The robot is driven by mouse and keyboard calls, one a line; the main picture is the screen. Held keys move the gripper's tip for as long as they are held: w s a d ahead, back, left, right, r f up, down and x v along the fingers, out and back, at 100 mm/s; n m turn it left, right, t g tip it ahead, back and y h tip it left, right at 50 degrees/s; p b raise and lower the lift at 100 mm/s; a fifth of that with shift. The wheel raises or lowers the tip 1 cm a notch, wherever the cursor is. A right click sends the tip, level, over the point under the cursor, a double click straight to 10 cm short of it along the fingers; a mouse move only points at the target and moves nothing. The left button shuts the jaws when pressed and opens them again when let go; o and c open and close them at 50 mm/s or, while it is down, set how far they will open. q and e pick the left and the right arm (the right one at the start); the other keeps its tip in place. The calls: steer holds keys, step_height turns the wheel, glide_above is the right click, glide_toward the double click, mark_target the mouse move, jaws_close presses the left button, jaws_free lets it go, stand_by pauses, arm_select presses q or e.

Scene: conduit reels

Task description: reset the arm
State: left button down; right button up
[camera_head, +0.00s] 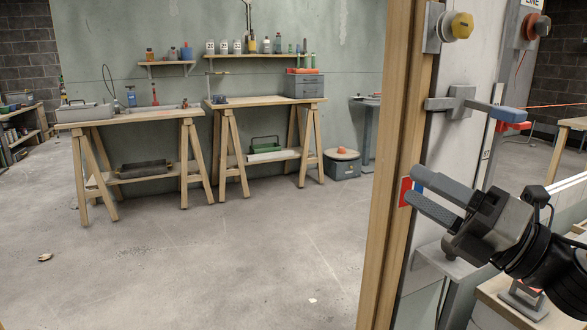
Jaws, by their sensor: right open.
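My right arm comes in from the right edge. Its gripper (414,187) is open, with its two grey fingers apart and pointing left. The fingertips are in front of the wooden post (393,130) and the pale panel beside it, near a small red and blue marking. I see nothing between the fingers. I cannot tell whether the fingertips touch the post. My left arm and gripper are not in view.
A yellow knob (461,25) and a blue-ended lever (502,112) stick out from the panel above my right gripper. Two wooden workbenches (140,117) stand along the back wall. A grey bin (342,166) stands beside them. The concrete floor (220,255) is mostly clear.

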steer(key=s+a+f+m+h+b, duration=0.1)
steer(key=s+a+f+m+h, duration=0.25)
steer(key=f+m, duration=0.75)
steer(key=s+a+f+m+g+h+b, duration=0.15)
steer(key=s+a+f+m, duration=0.3)
steer(key=f+m, duration=0.6)
steer(key=s+a+f+m+h+b, duration=0.25)
steer(key=s+f+m+h, duration=0.2)
steer(key=f+m, duration=0.6)
arm_select(q)
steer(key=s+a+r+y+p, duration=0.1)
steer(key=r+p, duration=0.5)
steer(key=p, duration=0.7)
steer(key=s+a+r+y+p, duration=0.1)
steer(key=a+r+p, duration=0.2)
steer(key=p, duration=1)
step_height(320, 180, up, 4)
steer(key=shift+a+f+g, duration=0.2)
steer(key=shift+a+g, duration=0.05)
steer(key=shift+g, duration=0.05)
arm_select(e)
steer(key=s+d+r+m+g+h, duration=0.1)
steer(key=d+r, duration=0.4)
steer(key=r, duration=0.6)
steer(key=shift+s+d+r+m+g+h, duration=0.35)
steer(key=shift+s+g+h, duration=0.3)
steer(key=shift+s+h, duration=0.35)
